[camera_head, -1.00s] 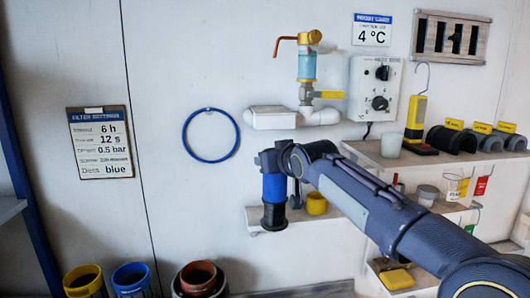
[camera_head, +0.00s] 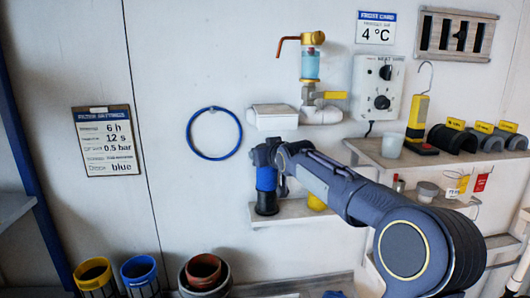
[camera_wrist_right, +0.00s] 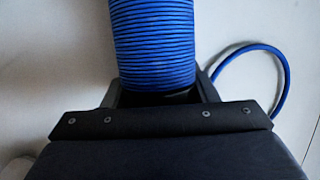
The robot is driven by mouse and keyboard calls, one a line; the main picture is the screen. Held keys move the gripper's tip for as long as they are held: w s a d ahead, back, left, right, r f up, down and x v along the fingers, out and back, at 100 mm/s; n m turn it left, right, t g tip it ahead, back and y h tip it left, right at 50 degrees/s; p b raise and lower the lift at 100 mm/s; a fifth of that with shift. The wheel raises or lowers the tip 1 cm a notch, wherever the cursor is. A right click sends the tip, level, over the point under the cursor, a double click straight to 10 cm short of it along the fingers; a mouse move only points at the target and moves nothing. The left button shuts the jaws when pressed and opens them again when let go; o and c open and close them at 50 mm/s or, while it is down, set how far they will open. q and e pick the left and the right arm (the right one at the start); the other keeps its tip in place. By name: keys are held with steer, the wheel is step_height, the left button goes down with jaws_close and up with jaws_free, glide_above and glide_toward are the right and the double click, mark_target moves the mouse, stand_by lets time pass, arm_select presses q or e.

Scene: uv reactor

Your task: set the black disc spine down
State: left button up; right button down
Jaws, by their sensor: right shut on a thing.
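My right gripper (camera_head: 268,158) reaches in from the right and is shut on a blue and black cylinder, which I take to be the disc spine (camera_head: 266,179). In the head view its upper part is blue and its lower end black. It is upright at the left end of the lower shelf (camera_head: 318,218). I cannot tell whether its base touches the board. In the right wrist view, its finely ribbed blue side (camera_wrist_right: 152,45) rises from between the jaws (camera_wrist_right: 160,98), which hide the lower part. My left gripper is out of view.
A yellow cup (camera_head: 316,203) is beside it, partly behind my arm. A white box (camera_head: 273,117) and pipe are above. A blue ring (camera_head: 213,134) hangs on the wall to the left. The upper shelf (camera_head: 375,150) is at right. A yellow pot (camera_head: 95,276) and others stand below.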

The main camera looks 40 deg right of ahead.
steer(key=shift+f+b, duration=0.15)
steer(key=shift+b, duration=0.15)
steer(key=c, duration=0.6)
jaws_free()
steer(key=shift+o, duration=0.2)
steer(key=shift+s+a+r, duration=0.1)
steer(key=shift+s+r, duration=0.1)
steer(key=b+v, duration=0.4)
steer(key=v, duration=0.8)
steer(key=s+a+f+g+y, duration=0.2)
steer(key=s+a+f, duration=0.5)
steer(key=f, duration=0.3)
steer(key=s+a+f+n+g+y, duration=0.1)
steer(key=s+a+f+g+y, duration=0.2)
steer(key=s+a+f, duration=0.5)
steer(key=s+a+f+g+y, duration=0.3)
steer(key=s+a+f, duration=0.5)
steer(key=f, duration=0.5)
steer(key=shift+s+n, duration=0.4)
steer(key=shift+s, duration=0.55)
